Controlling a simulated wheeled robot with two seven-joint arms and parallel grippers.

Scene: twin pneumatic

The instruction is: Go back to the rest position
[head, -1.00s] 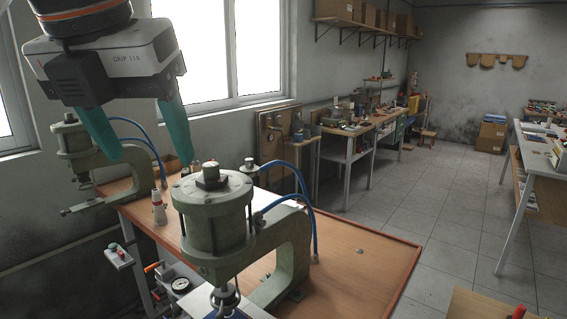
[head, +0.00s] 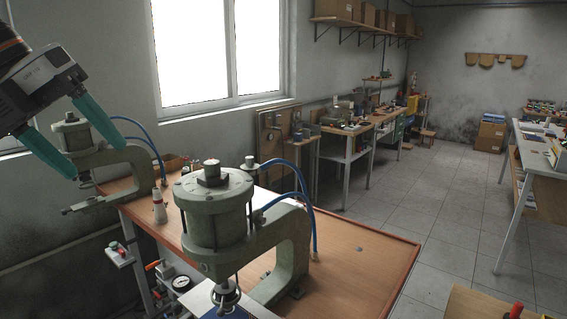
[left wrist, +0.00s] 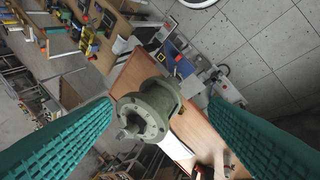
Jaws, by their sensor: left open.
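My left gripper (head: 97,150) is at the upper left of the head view, its two teal fingers spread apart with nothing between them. It hangs in the air, overlapping the far green pneumatic press (head: 100,160) in the picture. In the left wrist view the teal fingers (left wrist: 155,120) stand wide at both sides, with a green press (left wrist: 150,113) and the bench below and between them. The near green pneumatic press (head: 215,210) stands on the wooden bench (head: 365,262) and is clear of the gripper. My right gripper is not in view.
Blue hoses (head: 314,215) arch from the near press. Another workbench (head: 350,135) runs along the window wall. A white-topped table (head: 541,150) stands at the right. The tiled floor (head: 440,210) between them is open.

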